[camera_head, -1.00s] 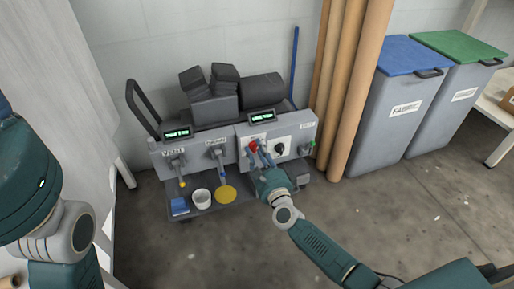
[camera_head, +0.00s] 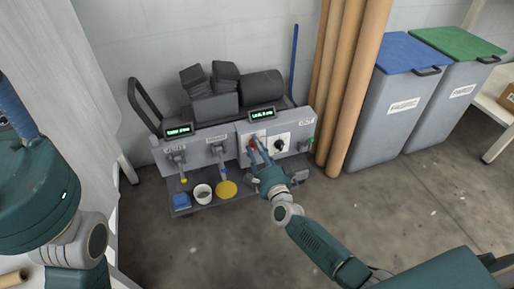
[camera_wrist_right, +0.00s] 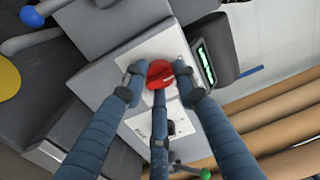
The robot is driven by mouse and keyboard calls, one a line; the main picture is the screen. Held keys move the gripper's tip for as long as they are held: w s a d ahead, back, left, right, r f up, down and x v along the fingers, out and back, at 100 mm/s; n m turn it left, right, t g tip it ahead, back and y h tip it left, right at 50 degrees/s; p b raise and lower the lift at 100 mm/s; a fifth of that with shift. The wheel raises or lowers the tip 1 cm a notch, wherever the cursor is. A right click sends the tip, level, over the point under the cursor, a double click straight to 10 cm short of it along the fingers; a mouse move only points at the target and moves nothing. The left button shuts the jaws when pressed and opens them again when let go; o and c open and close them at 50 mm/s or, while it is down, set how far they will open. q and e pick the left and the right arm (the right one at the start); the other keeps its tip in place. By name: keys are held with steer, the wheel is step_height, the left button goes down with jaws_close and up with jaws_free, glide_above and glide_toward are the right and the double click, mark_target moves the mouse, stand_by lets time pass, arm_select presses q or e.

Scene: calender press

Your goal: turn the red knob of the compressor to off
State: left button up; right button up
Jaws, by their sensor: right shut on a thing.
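The red knob (camera_head: 252,142) sits on a white plate on the front of the grey compressor (camera_head: 214,152). In the right wrist view the knob (camera_wrist_right: 159,74) is round and red, with its plate behind it. My right gripper (camera_head: 257,150) is at the knob, and its blue fingers (camera_wrist_right: 158,78) close around it from both sides, with a third finger from below. They partly hide the knob's rim. My left arm is at the left edge; part of its gripper (camera_head: 14,108) shows there, cut off by the frame, far from the compressor.
A black knob (camera_head: 279,145) is right of the red one. Two green-lit displays stand on top. Yellow and blue valve handles hang at the left; a green-tipped one (camera_head: 311,140) is at the right. Brown rolls (camera_head: 345,100) and lidded bins (camera_head: 395,110) stand to the right.

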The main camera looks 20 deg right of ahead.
steer(key=shift+a+r, duration=0.1)
steer(key=shift+a, duration=0.4)
steer(key=o, duration=1.1)
steer(key=shift+a, duration=0.1)
steer(key=shift+o, duration=0.2)
steer(key=shift+d, duration=0.2)
steer(key=shift+s+d+f, duration=0.1)
steer(key=shift+s+f, duration=0.1)
steer(key=shift+s, duration=0.25)
steer(key=s, duration=1.1)
steer(key=shift+d+r, duration=0.1)
